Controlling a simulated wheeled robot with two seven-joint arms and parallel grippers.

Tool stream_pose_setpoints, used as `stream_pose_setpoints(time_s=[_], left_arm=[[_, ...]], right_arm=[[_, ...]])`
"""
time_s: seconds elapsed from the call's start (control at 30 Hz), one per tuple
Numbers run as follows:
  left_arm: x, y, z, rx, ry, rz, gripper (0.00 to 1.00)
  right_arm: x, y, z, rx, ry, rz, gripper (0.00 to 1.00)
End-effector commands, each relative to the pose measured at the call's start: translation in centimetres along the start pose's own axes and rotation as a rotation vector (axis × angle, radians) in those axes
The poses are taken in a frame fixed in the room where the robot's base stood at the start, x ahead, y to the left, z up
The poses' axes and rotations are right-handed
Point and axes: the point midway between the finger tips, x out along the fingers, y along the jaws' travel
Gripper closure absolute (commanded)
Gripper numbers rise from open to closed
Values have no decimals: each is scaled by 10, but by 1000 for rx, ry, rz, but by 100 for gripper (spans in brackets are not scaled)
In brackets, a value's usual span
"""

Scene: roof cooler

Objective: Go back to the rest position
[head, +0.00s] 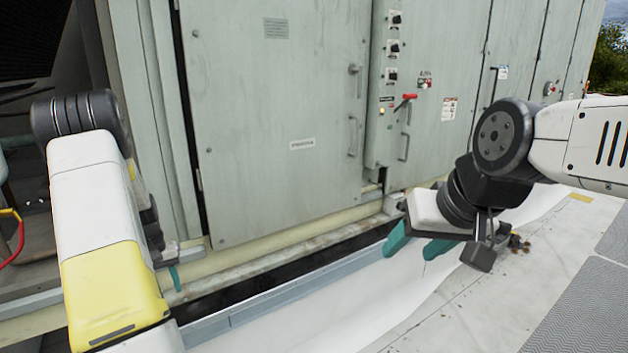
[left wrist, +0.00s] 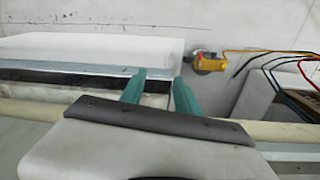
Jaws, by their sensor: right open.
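My left gripper (left wrist: 160,76) shows in the left wrist view with its two teal fingers apart and nothing between them. In the head view my left arm hides most of it, and only a teal fingertip shows low beside the cabinet base. My right gripper (head: 417,249) is in the head view, in front of the cabinet's lower edge and over the pale roof strip. Its teal fingers are apart and empty.
A grey-green cabinet (head: 270,120) with closed doors fills the back. Its panel carries a red-handled switch (head: 405,101). A yellow device (left wrist: 211,63) and loose wires (left wrist: 288,92) show in the left wrist view. Pale roof floor (head: 470,310) lies open at front right.

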Motion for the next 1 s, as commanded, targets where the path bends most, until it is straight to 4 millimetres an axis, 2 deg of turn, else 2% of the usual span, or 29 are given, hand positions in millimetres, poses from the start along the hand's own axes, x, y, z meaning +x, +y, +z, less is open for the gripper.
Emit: stream_pose_setpoints(time_s=[0.03,0.2,0.37,0.5,0.63,0.8,0.9,1.0], left_arm=[[-34,21,4,29,34,9,62],[-122,80,35,115,124,42,62],[-190,125,83,198,204,79,62],[-237,155,136,274,271,116,62],[-268,173,190,343,335,153,62],[-289,185,257,429,407,202,62],[-294,186,285,467,439,224,62],[-294,186,304,491,458,239,62]], right_arm=[[0,0,0,0,0,0,45],[0,0,0,0,0,0,45],[0,0,0,0,0,0,45],[0,0,0,0,0,0,45],[0,0,0,0,0,0,45],[0,0,0,0,0,0,45],[0,0,0,0,0,0,45],[0,0,0,0,0,0,45]])
